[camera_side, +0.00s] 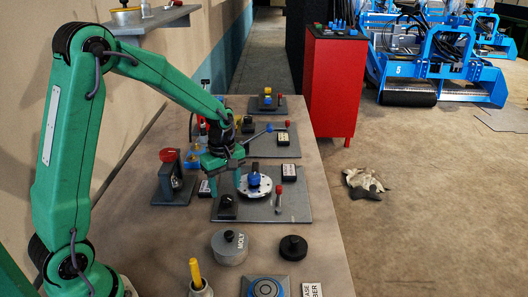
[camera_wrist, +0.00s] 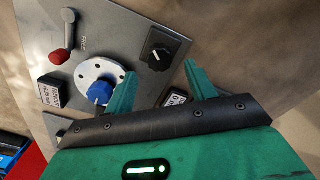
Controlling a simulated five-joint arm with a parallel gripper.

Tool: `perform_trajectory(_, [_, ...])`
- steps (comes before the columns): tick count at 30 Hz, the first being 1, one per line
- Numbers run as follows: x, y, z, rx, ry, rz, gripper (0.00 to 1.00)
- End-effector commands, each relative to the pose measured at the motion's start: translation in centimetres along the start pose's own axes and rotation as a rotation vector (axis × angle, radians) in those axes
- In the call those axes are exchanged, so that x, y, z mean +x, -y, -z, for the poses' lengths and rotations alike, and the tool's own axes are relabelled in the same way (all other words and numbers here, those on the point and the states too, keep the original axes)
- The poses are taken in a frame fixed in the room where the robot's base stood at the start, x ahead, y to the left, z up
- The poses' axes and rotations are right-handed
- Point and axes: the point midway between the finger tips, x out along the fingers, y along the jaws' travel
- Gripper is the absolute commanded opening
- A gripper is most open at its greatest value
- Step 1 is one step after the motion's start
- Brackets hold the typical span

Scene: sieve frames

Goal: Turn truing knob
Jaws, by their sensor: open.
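A blue knob (camera_wrist: 100,92) sits on a round white disc (camera_wrist: 88,72) with holes, fixed to a grey plate. A black knob (camera_wrist: 158,53) on a dark square base is on the same plate. I cannot tell from lettering which is the truing knob. My gripper (camera_wrist: 159,70) is open and empty. In the wrist view the black knob lies beyond the gap between the fingertips, and the left finger is close beside the blue knob. In the side view my gripper (camera_side: 225,180) is above the plate, left of the blue knob (camera_side: 254,179); the black knob (camera_side: 227,202) is below it.
A red-tipped lever (camera_side: 279,190) stands on the plate's right. A red-topped device (camera_side: 172,175) is to the left. A grey MOLY canister (camera_side: 230,247) and a black round part (camera_side: 293,247) are in front. Another plate with a blue-ended lever (camera_side: 268,128) lies behind.

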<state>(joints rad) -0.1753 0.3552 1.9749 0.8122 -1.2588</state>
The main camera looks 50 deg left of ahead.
Motion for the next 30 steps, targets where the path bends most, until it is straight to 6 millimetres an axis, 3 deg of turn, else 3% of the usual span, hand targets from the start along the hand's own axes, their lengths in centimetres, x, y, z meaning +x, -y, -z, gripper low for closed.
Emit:
perform_trajectory(9, [3.3, 0.1, 0.0, 0.0, 0.001, 0.002, 0.55])
perform_trajectory(21, [3.8, 0.0, 0.0, 0.0, 0.0, 0.0, 0.55])
perform_trajectory(28, [3.8, 0.0, 0.0, 0.0, 0.0, -0.001, 0.11])
perform_trajectory(30, [3.8, 0.0, 0.0, 0.001, 0.0, -0.001, 0.11])
